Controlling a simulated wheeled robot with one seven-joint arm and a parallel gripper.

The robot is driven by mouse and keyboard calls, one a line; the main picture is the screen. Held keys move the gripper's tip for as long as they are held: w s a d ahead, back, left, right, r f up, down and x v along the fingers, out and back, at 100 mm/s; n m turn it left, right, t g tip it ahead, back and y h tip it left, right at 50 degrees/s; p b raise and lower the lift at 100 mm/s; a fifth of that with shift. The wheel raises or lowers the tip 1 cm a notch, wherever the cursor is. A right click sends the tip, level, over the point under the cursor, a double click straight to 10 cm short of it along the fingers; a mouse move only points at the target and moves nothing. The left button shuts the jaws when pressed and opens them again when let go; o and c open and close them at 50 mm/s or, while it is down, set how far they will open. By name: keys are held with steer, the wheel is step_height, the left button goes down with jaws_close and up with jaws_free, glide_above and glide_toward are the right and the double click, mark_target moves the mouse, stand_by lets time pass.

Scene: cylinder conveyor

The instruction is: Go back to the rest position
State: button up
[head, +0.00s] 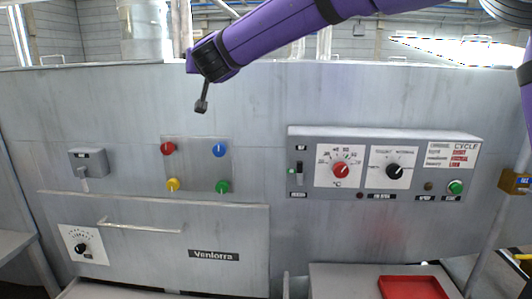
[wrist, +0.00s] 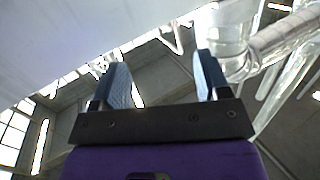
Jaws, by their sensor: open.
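My gripper (head: 202,93) is at the end of my purple arm, above the upper left of the grey machine (head: 250,110) in the head view. In the wrist view my gripper (wrist: 160,85) shows two blue-grey fingers spread wide apart with nothing between them. It touches nothing that I can see. The wrist view looks past the fingers to the ceiling, windows and pipes.
The machine front carries red, blue, yellow and green knobs (head: 197,165), a lever box (head: 88,162), a drawer handle (head: 140,228) and a dial panel (head: 385,165). A red tray (head: 412,288) sits at the lower right. Air around my gripper looks clear.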

steer(key=s+d+n+g, duration=0.1)
steer(key=s+d+g, duration=0.1)
steer(key=s+d, duration=0.45)
steer(key=s+d+f+g, duration=0.1)
steer(key=s+d, duration=0.2)
steer(key=d, duration=0.6)
steer(key=s+d+n+g, duration=0.15)
steer(key=s+d, duration=0.25)
steer(key=d, duration=0.4)
steer(key=s+d+f+m+g+h, duration=0.2)
steer(key=s+d+f+g+h, duration=0.1)
steer(key=s+d+f, duration=0.5)
steer(key=s+d+f+m+g+h, duration=0.3)
steer(key=s+d+f, duration=0.5)
steer(key=s+d, duration=0.6)
steer(key=s, duration=0.3)
steer(key=shift+s+m, duration=0.2)
steer(key=shift+m, duration=0.15)
steer(key=shift+w, duration=0.15)
